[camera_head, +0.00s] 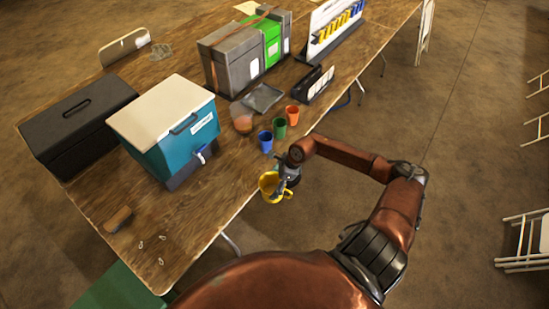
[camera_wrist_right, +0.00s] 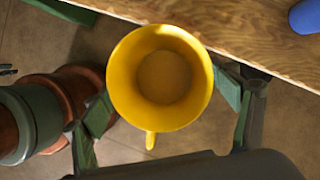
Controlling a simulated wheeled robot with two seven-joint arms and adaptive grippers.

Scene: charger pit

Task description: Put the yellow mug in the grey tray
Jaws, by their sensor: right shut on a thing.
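The yellow mug (camera_head: 268,183) is held by my right gripper (camera_head: 282,185), just off the table's near right edge in the head view. In the right wrist view I look down into the mug (camera_wrist_right: 160,80), which looks empty, with its handle toward the bottom. The green finger pads of my right gripper (camera_wrist_right: 163,101) are on either side of it. The grey tray (camera_head: 263,97) lies flat on the table, behind the coloured cups and in front of the grey case, and looks empty. My left gripper is not in view.
Blue (camera_head: 265,142), green (camera_head: 279,128) and orange (camera_head: 293,115) cups stand between mug and tray. A reddish round object (camera_head: 243,124) is beside the tray. A black rack (camera_head: 318,84) lies right of it. A teal cooler (camera_head: 172,135) stands to the left.

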